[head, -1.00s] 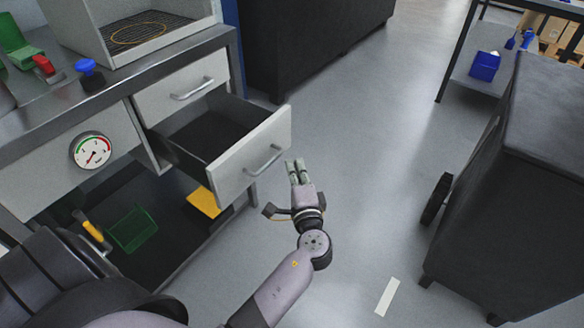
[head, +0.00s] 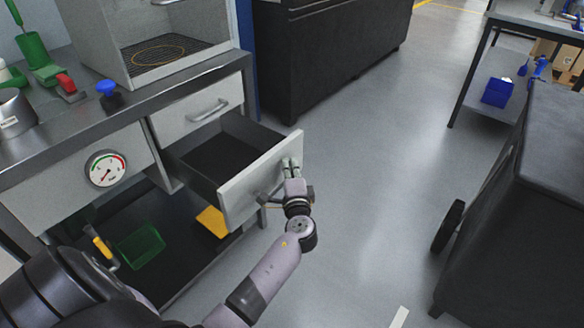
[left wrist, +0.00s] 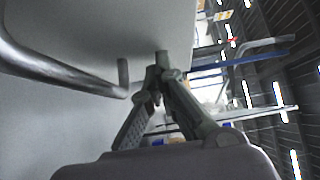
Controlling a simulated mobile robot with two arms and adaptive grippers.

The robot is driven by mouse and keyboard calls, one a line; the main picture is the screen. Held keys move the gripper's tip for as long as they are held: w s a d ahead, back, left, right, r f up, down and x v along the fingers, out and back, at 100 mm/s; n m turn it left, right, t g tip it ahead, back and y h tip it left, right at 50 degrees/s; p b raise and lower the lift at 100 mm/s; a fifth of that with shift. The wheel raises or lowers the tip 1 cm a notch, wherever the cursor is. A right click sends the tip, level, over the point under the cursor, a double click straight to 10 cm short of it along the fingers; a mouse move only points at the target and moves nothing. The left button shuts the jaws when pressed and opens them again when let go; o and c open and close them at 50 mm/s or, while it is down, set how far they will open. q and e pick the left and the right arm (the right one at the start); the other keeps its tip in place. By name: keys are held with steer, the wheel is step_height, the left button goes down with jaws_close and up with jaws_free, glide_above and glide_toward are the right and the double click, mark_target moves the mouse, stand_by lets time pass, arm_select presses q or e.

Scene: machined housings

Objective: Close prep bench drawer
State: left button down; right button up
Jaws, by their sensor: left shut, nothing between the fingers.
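The prep bench (head: 50,138) stands at the left. Its lower drawer (head: 258,178) is pulled out, and its dark inside is empty as far as I see. The upper drawer (head: 188,108) looks shut. My left gripper (head: 291,163) is shut and empty at the right part of the open drawer's front, close to its outer face; I cannot tell whether it touches. In the left wrist view the fingertips (left wrist: 161,66) meet beside the pale drawer front (left wrist: 60,110), with its metal handle (left wrist: 50,68) at left. My right gripper is not in view.
A pressure gauge (head: 106,169) sits on the bench front. A green bin (head: 142,245) and a yellow item (head: 212,222) lie on the lower shelf. A dark cabinet (head: 325,55) stands behind, and a dark cart (head: 530,200) at right. The floor between is clear.

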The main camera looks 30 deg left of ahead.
arm_select(q)
steer(key=shift+a, duration=0.55)
steer(key=a, duration=0.4)
steer(key=a+b, duration=0.1)
steer(key=a, duration=0.4)
steer(key=w+a+b, duration=0.1)
steer(key=a, duration=0.3)
steer(key=shift+a, duration=0.2)
steer(key=a, duration=0.3)
steer(key=a+b, duration=0.1)
steer(key=a, duration=0.2)
steer(key=w+a+b, duration=0.1)
steer(key=a, duration=0.3)
steer(key=shift+a+b, duration=0.2)
steer(key=shift+b, duration=0.1)
steer(key=shift+a+r, duration=0.1)
steer(key=shift+r, duration=0.05)
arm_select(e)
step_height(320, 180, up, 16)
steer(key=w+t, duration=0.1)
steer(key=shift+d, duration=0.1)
